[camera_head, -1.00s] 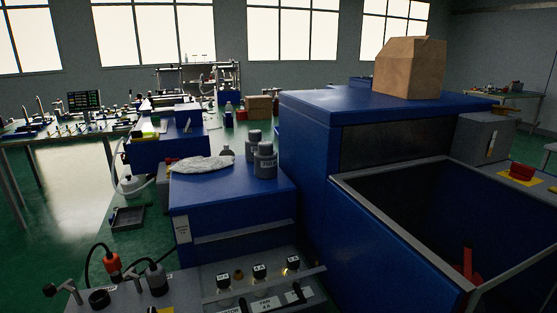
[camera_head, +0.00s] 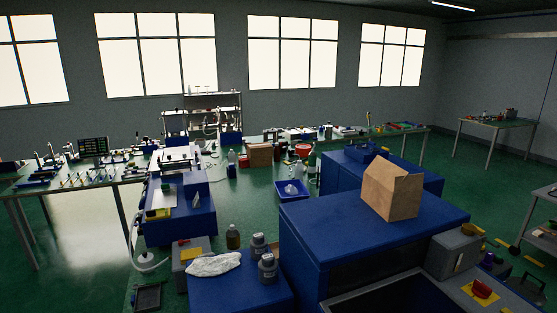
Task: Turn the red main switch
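A red switch-like knob (camera_head: 482,288) sits on a yellow plate at the lower right, on the top of the blue machine beside its dark open bin. A second small red part (camera_head: 183,241) shows on a grey box with yellow on it, at the lower left behind the white cloth. I cannot tell from this view which of the two is the main switch. Neither of my grippers is in view.
A blue machine (camera_head: 340,222) with a cardboard box (camera_head: 392,190) on top fills the lower right. A white crumpled cloth (camera_head: 213,264) and grey bottles (camera_head: 267,268) stand on a lower blue housing.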

